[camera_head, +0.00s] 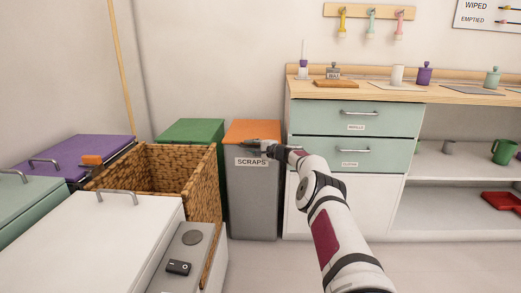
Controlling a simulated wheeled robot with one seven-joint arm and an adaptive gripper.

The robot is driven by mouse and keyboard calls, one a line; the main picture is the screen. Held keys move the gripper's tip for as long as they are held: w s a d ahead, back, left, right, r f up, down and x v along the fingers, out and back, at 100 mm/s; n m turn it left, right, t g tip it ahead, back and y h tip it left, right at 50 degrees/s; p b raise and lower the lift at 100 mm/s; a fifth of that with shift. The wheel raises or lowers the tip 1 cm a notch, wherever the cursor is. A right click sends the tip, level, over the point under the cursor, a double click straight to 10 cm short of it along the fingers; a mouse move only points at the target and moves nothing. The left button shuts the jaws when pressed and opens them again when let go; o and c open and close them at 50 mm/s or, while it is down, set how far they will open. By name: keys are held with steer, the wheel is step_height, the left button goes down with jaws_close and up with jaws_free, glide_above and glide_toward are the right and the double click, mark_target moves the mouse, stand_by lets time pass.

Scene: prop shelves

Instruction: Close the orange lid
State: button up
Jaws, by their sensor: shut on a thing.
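The orange lid (253,131) is on top of a tall grey bin (252,200) labelled SCRAPS, left of the drawer cabinet. It looks flat or nearly flat; a small gap under it cannot be made out from here. My gripper (250,147) is at the lid's front edge, just above the label. It appears shut on the lid's front edge, though the fingertips are small and dark and the contact is partly hidden. My arm reaches in from the lower right.
A green-lidded bin (190,130) stands just left, behind a wicker basket (207,183). White, mint and purple-lidded (75,153) boxes fill the left. The cabinet with mint drawers (355,119) stands close on the right. Floor in front of the grey bin is clear.

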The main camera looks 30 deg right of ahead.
steer(key=shift+s+d+f, duration=0.35)
steer(key=shift+s+f, duration=0.1)
steer(key=shift+s, duration=0.05)
steer(key=r+v, duration=0.1)
steer(key=v, duration=1)
steer(key=shift+a, duration=0.25)
